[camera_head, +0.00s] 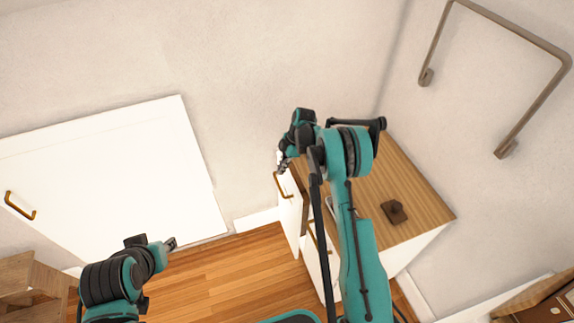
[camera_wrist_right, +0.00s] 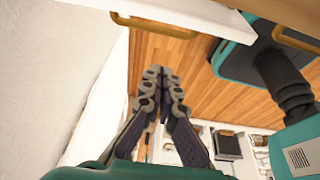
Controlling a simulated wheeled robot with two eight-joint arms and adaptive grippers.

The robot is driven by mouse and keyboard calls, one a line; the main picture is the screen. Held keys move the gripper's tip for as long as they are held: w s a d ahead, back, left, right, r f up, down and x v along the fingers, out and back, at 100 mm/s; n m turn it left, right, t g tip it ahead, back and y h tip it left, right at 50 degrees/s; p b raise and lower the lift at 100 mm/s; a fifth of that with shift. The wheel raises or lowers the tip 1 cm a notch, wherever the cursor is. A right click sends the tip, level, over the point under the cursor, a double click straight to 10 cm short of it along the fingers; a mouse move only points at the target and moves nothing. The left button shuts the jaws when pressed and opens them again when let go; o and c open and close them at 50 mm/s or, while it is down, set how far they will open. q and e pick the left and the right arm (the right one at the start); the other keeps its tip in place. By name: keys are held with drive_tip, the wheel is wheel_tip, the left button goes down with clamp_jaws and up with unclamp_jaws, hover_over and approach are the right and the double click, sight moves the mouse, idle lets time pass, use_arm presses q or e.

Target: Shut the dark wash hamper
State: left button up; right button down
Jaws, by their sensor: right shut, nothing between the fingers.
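I cannot make out a separate dark hamper for certain. A white cabinet with a wooden top (camera_head: 425,200) stands at the right. A white front panel (camera_head: 290,215) with a brass handle (camera_head: 282,186) stands out from its left side, with brown behind it. My right gripper (camera_head: 281,165) is at the upper end of this panel, beside the handle; contact is unclear. In the right wrist view its fingers (camera_wrist_right: 161,72) are together and empty, with a white panel and brass handle (camera_wrist_right: 150,25) beyond them. My left gripper (camera_head: 171,243) is low at the left, above the floor, its jaws too small to judge.
A small brown object (camera_head: 395,211) sits on the wooden top. A white door (camera_head: 120,180) with a brass handle is at the left, and a metal rail (camera_head: 520,25) is on the right wall. Bare wooden floor (camera_head: 230,275) lies between door and cabinet.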

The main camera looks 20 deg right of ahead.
sight(287, 175)
drive_tip(key=b+x, duration=0.2)
drive_tip(key=x, duration=0.4)
drive_tip(key=d, duration=0.4)
drive_tip(key=shift+w+d+r, duration=0.1)
drive_tip(key=shift+r, duration=0.2)
